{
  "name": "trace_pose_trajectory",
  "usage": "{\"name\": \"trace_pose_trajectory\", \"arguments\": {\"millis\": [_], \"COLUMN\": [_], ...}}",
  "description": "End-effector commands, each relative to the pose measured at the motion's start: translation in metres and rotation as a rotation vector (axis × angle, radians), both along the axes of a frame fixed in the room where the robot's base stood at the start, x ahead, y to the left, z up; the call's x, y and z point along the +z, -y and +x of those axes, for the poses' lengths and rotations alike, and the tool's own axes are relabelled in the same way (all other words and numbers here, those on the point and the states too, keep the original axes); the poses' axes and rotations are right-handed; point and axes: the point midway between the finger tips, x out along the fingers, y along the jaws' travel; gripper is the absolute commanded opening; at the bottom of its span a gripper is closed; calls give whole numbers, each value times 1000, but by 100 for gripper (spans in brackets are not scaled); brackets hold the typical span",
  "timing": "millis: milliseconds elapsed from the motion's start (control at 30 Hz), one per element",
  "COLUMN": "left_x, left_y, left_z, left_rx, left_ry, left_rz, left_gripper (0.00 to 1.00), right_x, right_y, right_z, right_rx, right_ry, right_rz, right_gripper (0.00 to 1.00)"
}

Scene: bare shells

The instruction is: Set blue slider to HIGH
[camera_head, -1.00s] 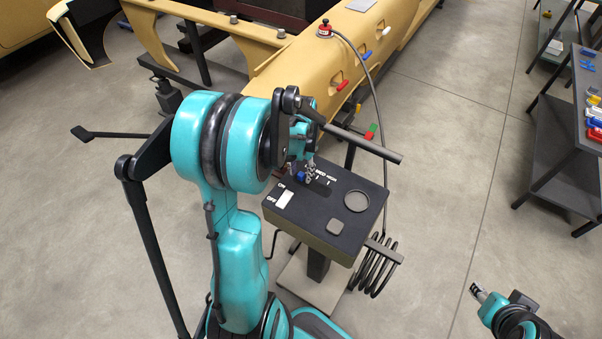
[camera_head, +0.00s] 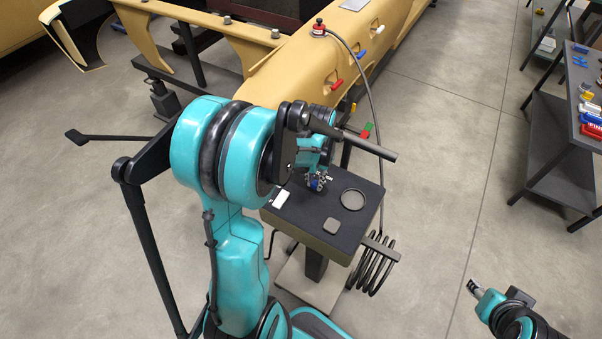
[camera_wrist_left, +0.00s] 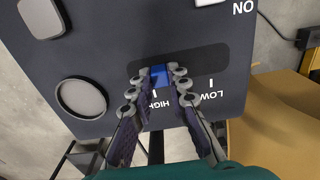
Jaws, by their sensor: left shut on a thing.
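The blue slider (camera_wrist_left: 159,75) sits in the dark slot of the control box (camera_wrist_left: 110,40), near the HIGH end and in line with the HIGH mark in the left wrist view. The LOW mark lies farther right, with bare slot (camera_wrist_left: 207,63) beside it. My left gripper (camera_wrist_left: 160,71) is shut on the slider, one finger on each side. In the head view my left gripper (camera_head: 318,183) is over the box top, and only a bit of blue shows. My right gripper (camera_head: 474,289) is at the lower right, away from the box; its finger gap is too small to judge.
The box top also carries a white switch (camera_head: 282,198), a round recessed dish (camera_head: 354,199) and a grey square pad (camera_head: 329,226). A coiled hose (camera_head: 375,268) hangs at its side. A yellow shell (camera_head: 290,75) stands behind; a shelf (camera_head: 565,150) is at right.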

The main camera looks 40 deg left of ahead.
Motion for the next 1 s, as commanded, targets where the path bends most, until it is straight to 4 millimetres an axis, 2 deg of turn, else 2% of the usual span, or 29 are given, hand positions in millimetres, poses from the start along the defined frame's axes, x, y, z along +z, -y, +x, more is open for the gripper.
{"name": "trace_pose_trajectory", "arguments": {"millis": [33, 133, 433, 467, 533, 867, 1000], "left_x": [0, 0, 0, 0, 0, 2, 15], "left_y": [9, 18, 22, 22, 22, 20, 20], "left_z": [1, 2, 2, 2, 2, 2, 2], "left_rx": [-4, -2, 0, 0, 0, 1, 1], "left_ry": [1, 1, 1, 1, 1, 1, 1], "left_rz": [1, 1, -3, -3, -3, 0, 0], "left_gripper": [0, 0, 0, 19, 38, 38, 38], "right_x": [0, 0, 0, 0, 0, 0, 0], "right_y": [0, 0, 0, 0, 0, 0, 0], "right_z": [0, 0, 0, 0, 0, 0, 0], "right_rx": [0, 0, 0, 0, 0, 0, 0], "right_ry": [0, 0, 0, 0, 0, 0, 0], "right_rz": [0, 0, 0, 0, 0, 0, 0], "right_gripper": [40, 40, 40, 40, 40, 40, 40]}}
